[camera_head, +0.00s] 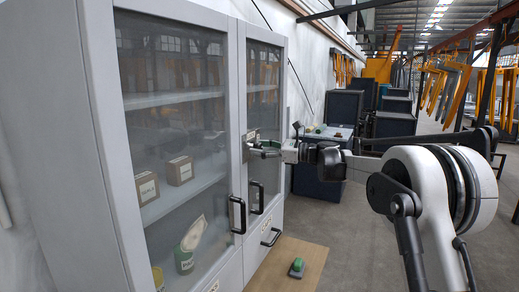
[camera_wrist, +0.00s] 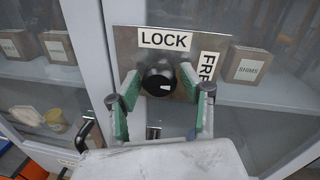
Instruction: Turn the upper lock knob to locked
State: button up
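The black lock knob (camera_wrist: 159,79) sits on a metal plate (camera_wrist: 125,42) on the cabinet door in the wrist view. A LOCK label (camera_wrist: 164,39) is above the knob and a FREE label (camera_wrist: 208,66), partly hidden, is to its right. A gap shows at the left finger; contact on the right is unclear. In the head view my gripper (camera_head: 262,150) reaches the right door, hiding the knob.
The grey cabinet (camera_head: 68,130) has glass doors with black handles (camera_head: 238,215) below the plate. Boxes and a can stand on shelves inside. A green-topped object (camera_head: 296,267) lies on a wooden board on the floor. Dark cabinets (camera_head: 340,110) stand behind my arm.

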jog(key=c, duration=0.9)
jog(key=shift+o, duration=0.2)
jog(key=shift+n, duration=0.3)
jog(key=n+b, duration=0.1)
jog(key=n, duration=0.3)
jog(key=shift+h+b, duration=0.3)
jog(key=n, duration=0.2)
jog(key=n+b, duration=0.1)
jog(key=n, duration=0.1)
jog(key=shift+n+t+h, duration=0.3)
jog(key=n, duration=0.3)
jog(key=shift+n+t+b, duration=0.3)
jog(key=shift+n+b, duration=0.05)
jog(key=shift+n, duration=0.05)
jog(key=shift+r+n+h, duration=0.15)
jog(key=shift+n+h, duration=0.25)
jog(key=shift+n, duration=1.4)
